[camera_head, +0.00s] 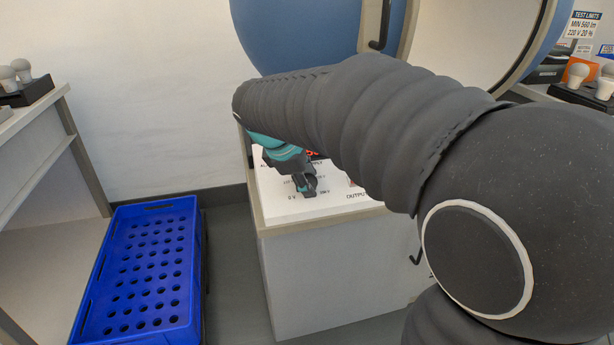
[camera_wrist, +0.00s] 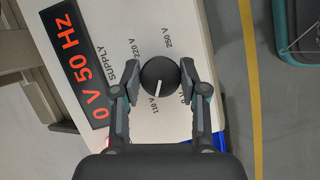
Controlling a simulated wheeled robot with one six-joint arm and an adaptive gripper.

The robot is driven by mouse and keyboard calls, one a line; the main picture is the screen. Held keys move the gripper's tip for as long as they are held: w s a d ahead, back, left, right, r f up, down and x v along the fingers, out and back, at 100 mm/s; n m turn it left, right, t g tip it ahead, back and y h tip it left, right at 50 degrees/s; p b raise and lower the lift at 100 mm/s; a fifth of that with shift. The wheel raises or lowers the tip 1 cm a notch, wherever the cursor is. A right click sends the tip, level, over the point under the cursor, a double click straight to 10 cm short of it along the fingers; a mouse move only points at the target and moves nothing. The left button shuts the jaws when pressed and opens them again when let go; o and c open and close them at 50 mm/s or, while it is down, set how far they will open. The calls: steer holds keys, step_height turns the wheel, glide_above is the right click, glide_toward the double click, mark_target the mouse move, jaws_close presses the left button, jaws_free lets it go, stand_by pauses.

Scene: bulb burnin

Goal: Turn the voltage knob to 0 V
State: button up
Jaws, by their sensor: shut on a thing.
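The round black voltage knob (camera_wrist: 160,72) is on the white supply panel (camera_wrist: 205,30). Its white pointer line aims down in the wrist view, towards the 110 V mark (camera_wrist: 153,106). The 0 V mark (camera_wrist: 184,98) is partly covered at the lower right of the knob. My gripper (camera_wrist: 160,84) has one finger on each side of the knob and is shut on it. The red display (camera_wrist: 76,62) reads 0 V 50 Hz. In the head view my gripper (camera_head: 307,186) is at the panel and largely hides the knob.
A blue crate with holes (camera_head: 142,265) stands on the floor at the left. A large blue sphere (camera_head: 300,30) rises behind the panel. Bulbs stand in dark holders on benches at the left (camera_head: 28,92) and right (camera_head: 585,98).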

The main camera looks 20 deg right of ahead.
steer(key=n+t, duration=0.1)
steer(key=n, duration=0.2)
steer(key=n+t, duration=0.1)
steer(key=n, duration=0.2)
steer(key=shift+s+t+p, duration=0.15)
steer(key=shift+t+p, duration=0.2)
steer(key=shift+t, duration=0.05)
steer(key=n+t, duration=0.1)
steer(key=n, duration=0.2)
steer(key=n+t+p, duration=0.1)
steer(key=n, duration=0.2)
steer(key=shift+f+y, duration=0.1)
steer(key=shift+y, duration=0.2)
steer(key=o, duration=1.1)
steer(key=shift+o, duration=0.2)
steer(key=v, duration=1.2)
steer(key=shift+s, duration=0.15)
steer(key=shift+f, duration=0.15)
